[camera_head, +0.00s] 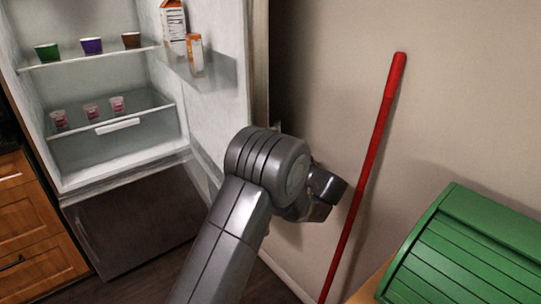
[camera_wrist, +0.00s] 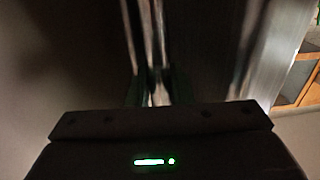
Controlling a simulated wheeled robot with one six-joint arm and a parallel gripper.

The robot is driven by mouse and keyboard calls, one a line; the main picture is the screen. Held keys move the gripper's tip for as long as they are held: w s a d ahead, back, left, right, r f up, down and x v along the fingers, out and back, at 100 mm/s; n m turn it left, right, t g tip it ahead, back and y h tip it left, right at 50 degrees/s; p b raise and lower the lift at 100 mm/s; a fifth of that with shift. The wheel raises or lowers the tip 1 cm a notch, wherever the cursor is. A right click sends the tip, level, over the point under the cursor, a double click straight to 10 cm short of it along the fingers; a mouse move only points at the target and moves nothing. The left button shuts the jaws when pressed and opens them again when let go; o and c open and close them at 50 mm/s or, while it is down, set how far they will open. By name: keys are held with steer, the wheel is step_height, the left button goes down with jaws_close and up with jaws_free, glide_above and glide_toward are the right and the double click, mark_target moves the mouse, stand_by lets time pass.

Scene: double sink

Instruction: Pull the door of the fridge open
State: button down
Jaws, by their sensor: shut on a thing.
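The fridge (camera_head: 165,140) stands at the left in the head view with its upper door (camera_head: 230,85) swung wide open to the right, its inner side and shelves showing. My gripper (camera_wrist: 155,88) is shut on the door's handle (camera_wrist: 148,35), a pale upright bar in the dark, blurred wrist view. In the head view my arm crosses in front of the door's lower part, and the fingers and handle are hidden there. The lower fridge front (camera_head: 135,235) is dark and shut.
Cups (camera_head: 92,46) and small pots stand on the fridge shelves; cartons (camera_head: 174,28) stand in the door shelf. A red pole (camera_head: 375,150) leans on the wall right of my arm. A green ribbed box (camera_head: 465,250) is at lower right. Wooden drawers (camera_head: 30,225) are at left.

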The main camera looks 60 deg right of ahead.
steer(key=shift+r, duration=0.1)
stand_by(0.3)
steer(key=c, duration=1.3)
jaws_free()
steer(key=shift+c, duration=0.2)
